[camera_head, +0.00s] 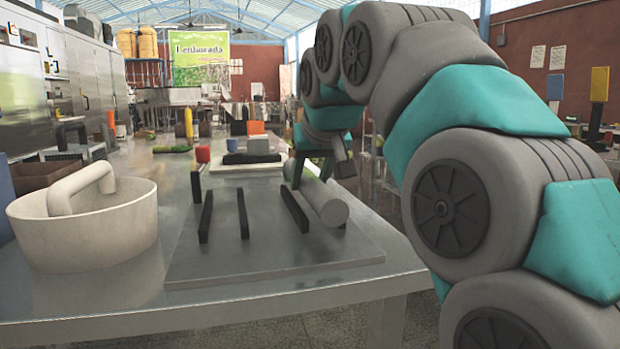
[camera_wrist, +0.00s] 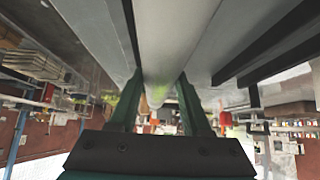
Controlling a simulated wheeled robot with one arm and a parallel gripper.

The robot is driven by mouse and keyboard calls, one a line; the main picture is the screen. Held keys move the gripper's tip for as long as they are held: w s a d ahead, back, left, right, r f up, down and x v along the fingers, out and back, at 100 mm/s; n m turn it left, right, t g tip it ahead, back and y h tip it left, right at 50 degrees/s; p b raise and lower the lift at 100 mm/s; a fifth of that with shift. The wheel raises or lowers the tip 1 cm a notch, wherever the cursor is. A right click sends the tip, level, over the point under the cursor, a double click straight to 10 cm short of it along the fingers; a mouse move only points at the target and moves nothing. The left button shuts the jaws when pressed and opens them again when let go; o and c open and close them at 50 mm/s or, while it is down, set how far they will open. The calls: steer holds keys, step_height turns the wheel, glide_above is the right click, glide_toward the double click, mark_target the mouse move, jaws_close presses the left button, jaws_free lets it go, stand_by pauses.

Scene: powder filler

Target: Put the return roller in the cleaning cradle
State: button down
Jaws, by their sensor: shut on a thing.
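The return roller is a pale grey cylinder (camera_head: 325,203) on the right side of a flat grey plate (camera_head: 275,262). It runs lengthwise away from me. My gripper (camera_head: 309,168) reaches down at its far end, partly hidden by my arm. In the wrist view the two green fingers (camera_wrist: 159,95) are shut on the sides of the roller (camera_wrist: 162,35). Long black bars stand on the plate: two at the left (camera_head: 205,216) (camera_head: 243,214) and one (camera_head: 294,210) just left of the roller. I cannot tell which bars form the cleaning cradle, or whether the roller touches the plate.
A cream round tub with a handle (camera_head: 85,235) stands left of the plate. Behind the plate are a red-topped post (camera_head: 202,154), a white tray with a black piece (camera_head: 252,158) and an orange block (camera_head: 256,128). The plate's left-front area is clear.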

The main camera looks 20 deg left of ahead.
steer(key=shift+f+b, duration=0.3)
steer(key=shift+f, duration=0.3)
steer(key=shift+c, duration=1.8)
jaws_free()
steer(key=shift+r, duration=0.1)
steer(key=shift+r+p, duration=0.3)
steer(key=v, duration=1)
steer(key=shift+s+d+r, duration=0.1)
steer(key=shift+r, duration=0.3)
steer(key=shift+p+v, duration=0.35)
steer(key=shift+v, duration=0.45)
steer(key=shift+f, duration=0.1)
